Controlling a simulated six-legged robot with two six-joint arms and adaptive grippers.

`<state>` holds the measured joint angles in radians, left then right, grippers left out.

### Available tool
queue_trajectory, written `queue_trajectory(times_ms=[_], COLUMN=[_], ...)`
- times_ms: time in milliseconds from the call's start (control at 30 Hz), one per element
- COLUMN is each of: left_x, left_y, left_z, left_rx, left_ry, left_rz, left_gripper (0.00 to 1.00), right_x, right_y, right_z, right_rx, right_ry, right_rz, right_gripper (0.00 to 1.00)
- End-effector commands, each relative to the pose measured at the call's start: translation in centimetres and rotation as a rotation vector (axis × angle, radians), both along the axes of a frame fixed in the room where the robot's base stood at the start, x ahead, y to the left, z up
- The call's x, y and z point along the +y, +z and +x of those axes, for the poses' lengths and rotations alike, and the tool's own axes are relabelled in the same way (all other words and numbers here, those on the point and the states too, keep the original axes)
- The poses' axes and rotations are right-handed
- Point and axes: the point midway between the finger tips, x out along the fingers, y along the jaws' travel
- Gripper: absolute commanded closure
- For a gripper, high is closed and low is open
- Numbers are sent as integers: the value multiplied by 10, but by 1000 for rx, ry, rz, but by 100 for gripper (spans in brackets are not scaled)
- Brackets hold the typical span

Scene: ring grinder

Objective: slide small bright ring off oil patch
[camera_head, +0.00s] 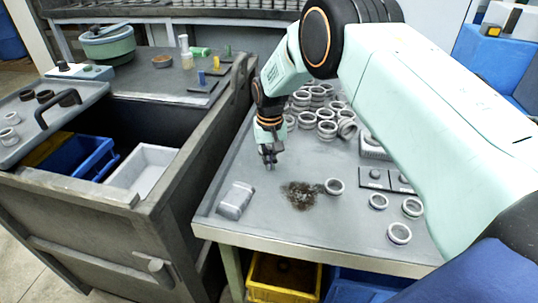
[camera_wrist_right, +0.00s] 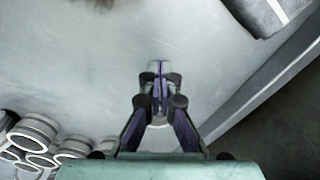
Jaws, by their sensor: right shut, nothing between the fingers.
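My right gripper (camera_head: 269,163) points down over the table, behind and left of the patch, shut and empty. In the right wrist view its closed fingers (camera_wrist_right: 157,68) are over bare table, and a bit of the oil patch (camera_wrist_right: 104,3) shows at the top edge. The ring is not in the wrist view. My left gripper is not in view.
Many stacked rings (camera_head: 327,114) stand behind the patch. Several loose rings (camera_head: 399,233) lie at the right front. A grey block (camera_head: 236,200) sits near the left table edge. A dark cabinet (camera_head: 100,228) with bins adjoins on the left. Bare table lies in front of the patch.

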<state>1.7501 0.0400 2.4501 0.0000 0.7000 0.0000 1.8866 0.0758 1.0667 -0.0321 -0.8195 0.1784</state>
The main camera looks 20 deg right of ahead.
Motion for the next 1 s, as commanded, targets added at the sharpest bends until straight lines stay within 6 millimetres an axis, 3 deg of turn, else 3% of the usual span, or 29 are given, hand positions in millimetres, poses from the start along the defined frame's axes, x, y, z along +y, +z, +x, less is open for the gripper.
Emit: queue_trajectory(times_ms=[67,500,867,1000], left_x=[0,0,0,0], left_y=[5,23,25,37], left_z=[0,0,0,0], left_rx=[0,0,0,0], left_ry=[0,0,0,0], left_rz=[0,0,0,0], left_gripper=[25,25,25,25], right_x=[0,-1,-1,-1], right_y=[1,84,100,112], right_z=[-2,3,2,1], right_rx=[0,-2,0,-1], right_ry=[1,0,0,0], right_rz=[0,1,0,0], right_gripper=[100,100,100,100])
